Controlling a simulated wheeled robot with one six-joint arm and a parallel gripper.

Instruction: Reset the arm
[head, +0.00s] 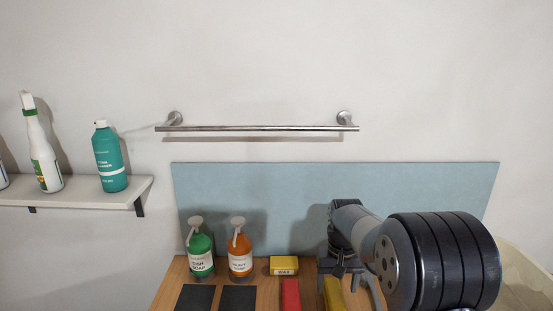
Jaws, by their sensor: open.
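My gripper (350,283) is at the lower right of the head view, over the wooden table, with my arm reaching in from the right. Its fingers are spread apart, and I see nothing held in them. A yellow thing (333,294) shows by the fingers; I cannot tell if it touches them. A red block (291,295) lies just left of the gripper. My arm hides part of the table's right side.
The wooden table (265,297) holds a green soap bottle (200,254), an orange bottle (240,255), a yellow box (284,266) and two dark pads (195,298). Behind are a blue panel (290,195) and a metal rail (260,128). A shelf (80,195) with bottles is left.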

